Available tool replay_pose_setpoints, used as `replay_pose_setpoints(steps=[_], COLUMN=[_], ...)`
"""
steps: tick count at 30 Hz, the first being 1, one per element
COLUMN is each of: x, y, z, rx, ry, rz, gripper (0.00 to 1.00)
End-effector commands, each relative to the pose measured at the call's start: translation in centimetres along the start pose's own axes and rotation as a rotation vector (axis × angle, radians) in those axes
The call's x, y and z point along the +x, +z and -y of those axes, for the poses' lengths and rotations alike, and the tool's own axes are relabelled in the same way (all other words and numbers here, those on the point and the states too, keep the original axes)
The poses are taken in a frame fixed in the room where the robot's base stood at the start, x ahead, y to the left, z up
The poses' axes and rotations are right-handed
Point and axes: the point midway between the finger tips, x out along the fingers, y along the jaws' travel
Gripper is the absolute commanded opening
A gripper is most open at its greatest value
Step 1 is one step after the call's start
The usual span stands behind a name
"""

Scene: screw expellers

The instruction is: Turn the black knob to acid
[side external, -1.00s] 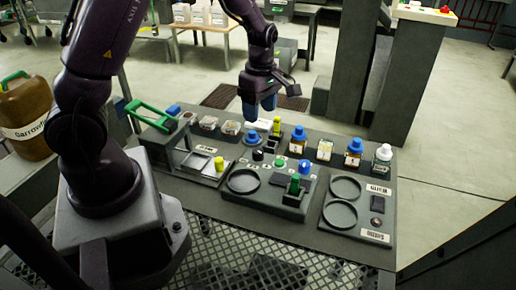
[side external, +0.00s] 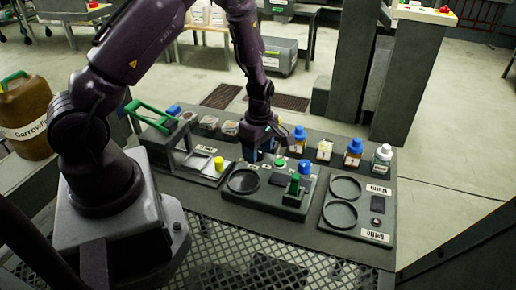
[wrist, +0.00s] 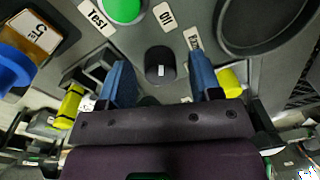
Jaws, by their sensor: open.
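The black knob (wrist: 160,64) with a white mark sits on the grey panel in the middle of the wrist view. My gripper (wrist: 159,72) is open, with one blue finger on each side of the knob and visible gaps between. In the side view my gripper (side external: 262,152) is low over the panel and hides the knob. Around the knob are an "Oil" label (wrist: 164,15), a "Test" label (wrist: 96,17) and a partly hidden label (wrist: 193,39) by the right finger. I cannot read an acid label.
A green button (wrist: 125,8) is beside the labels. Blue-capped bottles (side external: 353,152) stand behind to the right. A yellow cylinder (side external: 219,163) is to the left.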

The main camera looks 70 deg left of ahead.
Motion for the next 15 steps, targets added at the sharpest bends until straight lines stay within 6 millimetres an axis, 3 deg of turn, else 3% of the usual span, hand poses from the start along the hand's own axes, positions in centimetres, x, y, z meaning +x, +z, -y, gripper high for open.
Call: replay_pose_setpoints(steps=[2, 8, 15], x=[-0.02, -0.04, -0.06], y=[0.0, 0.0, 0.0], z=[0.0, 0.01, 0.01], rx=[0.0, 0.0, 0.012], ry=[0.0, 0.0, -0.001], rz=[0.0, 0.0, -0.001], gripper=[0.56, 0.1, 0.09])
